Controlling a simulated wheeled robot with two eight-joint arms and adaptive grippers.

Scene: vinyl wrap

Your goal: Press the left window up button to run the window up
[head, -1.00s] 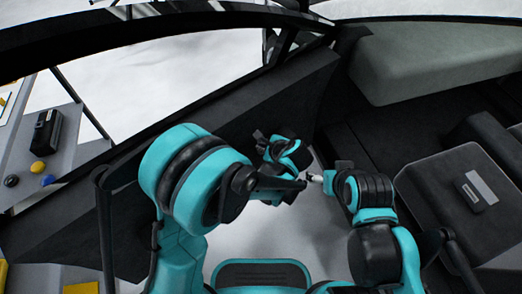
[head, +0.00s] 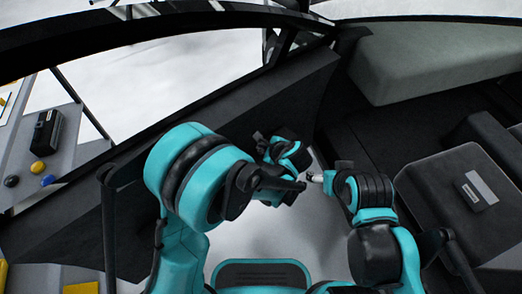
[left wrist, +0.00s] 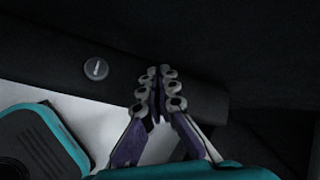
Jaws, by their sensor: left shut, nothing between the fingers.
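A round dark grey button (left wrist: 95,69) with a short light bar on it sits on a dark panel in the left wrist view. My left gripper (left wrist: 157,85) is shut and empty, its fingertips to the right of the button and apart from it in the picture. I cannot make out its height over the panel. In the head view my left arm bends along the door, and its wrist hides much of the gripper and the button. My right arm stands at the right of it; I cannot make out its fingers.
A dark door panel (head: 75,215) slopes along the left. Outside it is a grey table (head: 75,115) with yellow, black and blue knobs (head: 48,180). A dark seat or console block (head: 440,190) is at the right. Pale floor shows between.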

